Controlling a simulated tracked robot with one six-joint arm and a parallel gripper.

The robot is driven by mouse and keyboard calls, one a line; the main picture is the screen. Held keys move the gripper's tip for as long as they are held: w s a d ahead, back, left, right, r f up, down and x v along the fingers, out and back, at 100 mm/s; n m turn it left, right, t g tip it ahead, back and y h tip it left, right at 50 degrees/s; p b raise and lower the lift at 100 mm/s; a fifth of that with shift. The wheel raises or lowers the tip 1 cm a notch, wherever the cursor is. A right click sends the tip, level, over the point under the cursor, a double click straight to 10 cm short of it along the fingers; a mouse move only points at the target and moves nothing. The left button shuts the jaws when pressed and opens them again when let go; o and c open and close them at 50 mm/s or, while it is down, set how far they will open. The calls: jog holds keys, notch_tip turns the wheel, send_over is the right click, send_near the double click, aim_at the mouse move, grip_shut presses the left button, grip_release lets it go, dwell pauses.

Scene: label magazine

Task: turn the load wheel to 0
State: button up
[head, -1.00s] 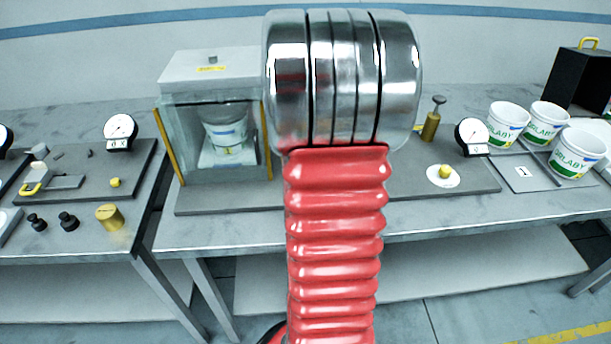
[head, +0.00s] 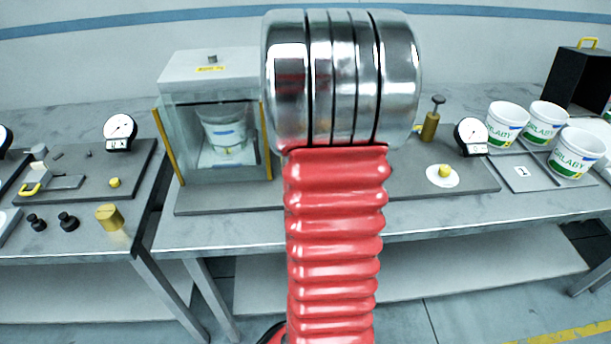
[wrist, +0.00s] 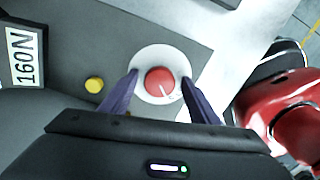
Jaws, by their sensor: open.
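In the wrist view, a round red knob (wrist: 159,81) sits at the middle of a white disc (wrist: 160,57); I take it for the load wheel. A thin pale line on the knob points to the lower right. Any numbers on the disc are too small to read. My gripper (wrist: 160,77) is open, its two dark purple fingers on either side of the knob, over the disc. A gap shows between each finger and the knob. In the head view, my red arm and its metal joint hide the knob and the gripper.
Beside the disc are a yellow button (wrist: 94,85) and a display reading 160N (wrist: 24,58). In the head view, a glass-fronted cabinet (head: 212,68) stands left of my arm. A dial gauge (head: 472,137) and white tubs (head: 507,122) stand to the right.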

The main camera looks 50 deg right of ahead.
notch_tip(320, 180, up, 14)
jog(key=shift+f, duration=0.15)
dwell(0.5)
dwell(0.6)
jog(key=s+a+f+m+t, duration=0.1)
jog(key=a+m+t, duration=0.4)
jog(key=a, duration=3.1)
jog(key=s+m, duration=0.1)
jog(key=m, duration=0.4)
jog(key=shift+a+m+t, duration=0.3)
jog(key=shift+a+m, duration=0.05)
jog(key=shift+m, duration=0.05)
